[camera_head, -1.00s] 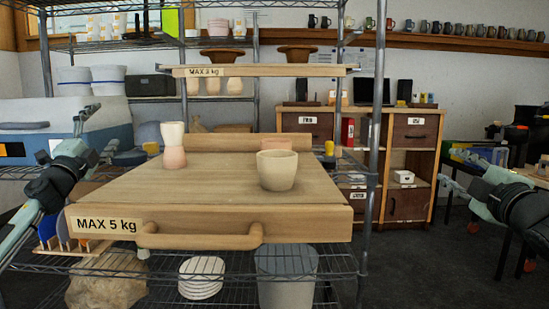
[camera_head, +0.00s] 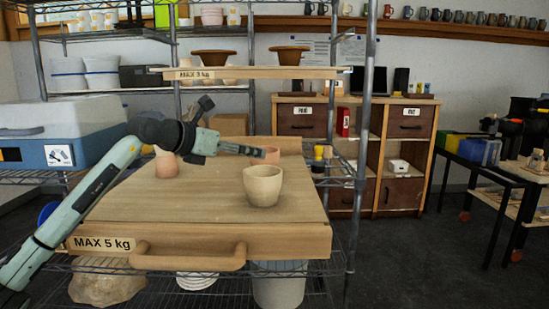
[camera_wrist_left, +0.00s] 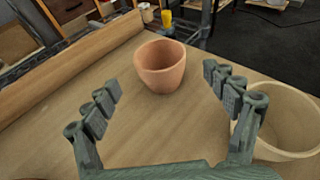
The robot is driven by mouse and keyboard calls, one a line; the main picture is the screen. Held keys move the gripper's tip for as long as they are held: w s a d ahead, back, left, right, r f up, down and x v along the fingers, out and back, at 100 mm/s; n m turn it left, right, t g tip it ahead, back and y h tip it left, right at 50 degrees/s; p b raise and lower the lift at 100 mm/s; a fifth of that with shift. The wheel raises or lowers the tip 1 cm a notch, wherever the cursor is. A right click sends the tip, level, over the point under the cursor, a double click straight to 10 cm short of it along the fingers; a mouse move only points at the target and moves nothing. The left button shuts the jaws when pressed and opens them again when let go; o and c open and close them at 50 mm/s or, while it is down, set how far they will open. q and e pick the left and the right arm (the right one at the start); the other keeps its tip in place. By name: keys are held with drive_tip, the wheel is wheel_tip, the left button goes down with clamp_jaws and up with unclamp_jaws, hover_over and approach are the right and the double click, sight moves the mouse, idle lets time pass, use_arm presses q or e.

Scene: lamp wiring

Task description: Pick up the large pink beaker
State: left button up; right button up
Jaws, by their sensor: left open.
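A pink beaker (camera_head: 268,155) stands upright on the wooden drawer board, behind a larger beige pot (camera_head: 263,185); my left gripper partly hides it in the head view. My left gripper (camera_head: 258,152) reaches in from the left above the board. In the left wrist view its fingers (camera_wrist_left: 168,95) are open and empty, and the pink beaker (camera_wrist_left: 161,68) stands ahead, between the finger directions and apart from them. The beige pot (camera_wrist_left: 285,122) is close beside the right-hand finger there. Another pink cup (camera_head: 167,164) stands on the left of the board, partly behind my arm. My right gripper is not in view.
The board has a raised back edge (camera_wrist_left: 70,62) and a front handle (camera_head: 190,258). A shelf (camera_head: 250,73) with brown bowls hangs above, and a metal post (camera_head: 368,130) stands to the right. The middle front of the board is clear.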

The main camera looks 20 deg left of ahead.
sight(265, 162)
use_arm(q)
drive_tip(key=shift+w+d+f, duration=0.1)
drive_tip(key=shift+d+f, duration=0.1)
drive_tip(key=shift+f, duration=0.05)
drive_tip(key=shift+w+d+f+y, duration=0.15)
drive_tip(key=shift+w+f+y, duration=0.05)
drive_tip(key=shift+w+y, duration=0.1)
drive_tip(key=x, duration=0.2)
drive_tip(key=p+x, duration=0.1)
drive_tip(key=x, duration=0.4)
drive_tip(key=shift+f, duration=0.4)
drive_tip(key=shift+s, duration=0.1)
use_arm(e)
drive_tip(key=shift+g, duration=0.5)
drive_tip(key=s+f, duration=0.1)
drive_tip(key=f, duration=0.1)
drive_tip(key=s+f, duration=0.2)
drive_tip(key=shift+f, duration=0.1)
use_arm(q)
drive_tip(key=shift+c, duration=0.2)
drive_tip(key=shift+r, duration=0.1)
drive_tip(key=c, duration=1.3)
drive_tip(key=shift+r, duration=0.1)
